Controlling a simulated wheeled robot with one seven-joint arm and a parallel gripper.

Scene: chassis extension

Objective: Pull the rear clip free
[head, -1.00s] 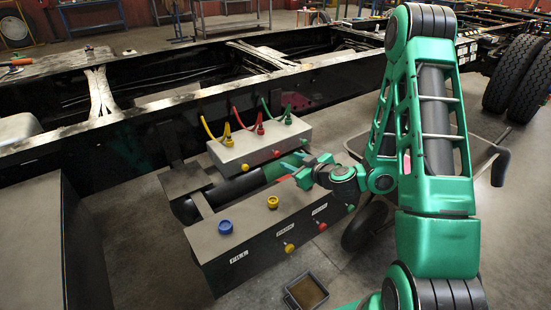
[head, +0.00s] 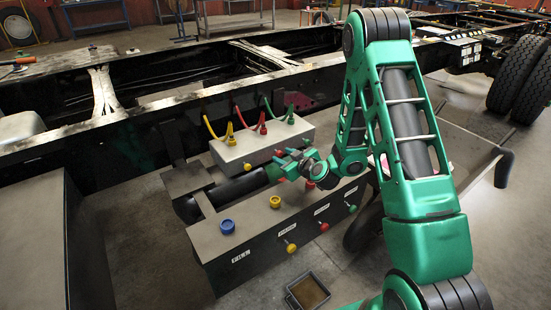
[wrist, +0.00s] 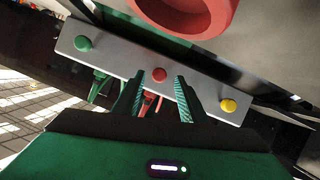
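A grey rear box (head: 262,143) carries yellow (head: 230,134), red (head: 262,126) and green (head: 290,115) clips, each with a curved hose. No label for a "rear clip" can be read. Its front face has a yellow knob (head: 248,165); the wrist view shows the face with green (wrist: 84,43), red (wrist: 159,74) and yellow (wrist: 228,105) knobs. My gripper (head: 280,158) is at the front of this box. In the wrist view my gripper (wrist: 160,80) is open, its fingers to either side of the red knob in the picture. Contact cannot be told.
A front box (head: 222,258) has blue (head: 227,226), yellow (head: 275,201) and red (head: 309,184) caps on top and coloured knobs on its face. The red cap is close beneath my wrist. A small tray (head: 309,291) lies on the floor. The black chassis rail (head: 150,115) runs behind.

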